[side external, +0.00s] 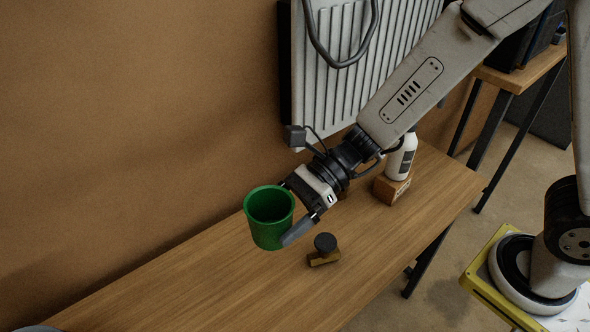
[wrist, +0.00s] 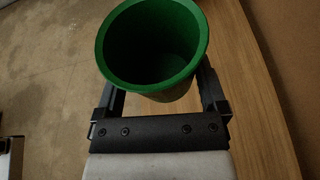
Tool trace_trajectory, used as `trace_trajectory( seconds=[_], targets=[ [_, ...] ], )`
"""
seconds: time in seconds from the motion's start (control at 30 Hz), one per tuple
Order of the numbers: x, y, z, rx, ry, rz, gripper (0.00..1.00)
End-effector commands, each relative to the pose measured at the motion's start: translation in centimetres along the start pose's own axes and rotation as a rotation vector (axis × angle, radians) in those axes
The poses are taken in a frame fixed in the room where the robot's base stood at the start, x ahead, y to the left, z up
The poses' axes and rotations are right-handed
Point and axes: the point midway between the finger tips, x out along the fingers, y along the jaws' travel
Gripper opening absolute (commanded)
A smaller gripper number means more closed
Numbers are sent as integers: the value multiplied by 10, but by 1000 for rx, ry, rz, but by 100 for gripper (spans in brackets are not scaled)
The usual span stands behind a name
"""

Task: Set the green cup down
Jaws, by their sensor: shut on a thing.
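The green cup (side external: 268,222) is held upright with its open mouth facing up, and it looks empty. My gripper (side external: 292,212) is shut on the cup, with one finger seen along its near side. In the wrist view the cup (wrist: 152,50) sits between the two dark fingers of my gripper (wrist: 160,85). The wooden bench top (side external: 200,285) lies below the cup. The cup's base seems above the bench, but I cannot tell the size of the gap.
A small dark round-topped object on a wooden block (side external: 324,250) stands right of the cup. A white bottle (side external: 402,158) stands on another wooden block (side external: 391,188) farther back. A radiator (side external: 335,70) hangs on the wall. The bench's left part is mostly clear.

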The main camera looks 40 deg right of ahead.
Motion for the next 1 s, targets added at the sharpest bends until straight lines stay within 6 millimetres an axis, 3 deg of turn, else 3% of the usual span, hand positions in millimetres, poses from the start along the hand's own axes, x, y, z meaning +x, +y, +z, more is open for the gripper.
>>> trace_trajectory(
  seconds=[0.53,0.73,1.0],
  targets=[
    [36,-7,-89,5,1,1,35],
    [43,-9,-105,1,0,0,35],
    [46,-9,-110,-1,-1,0,35]
  ],
)
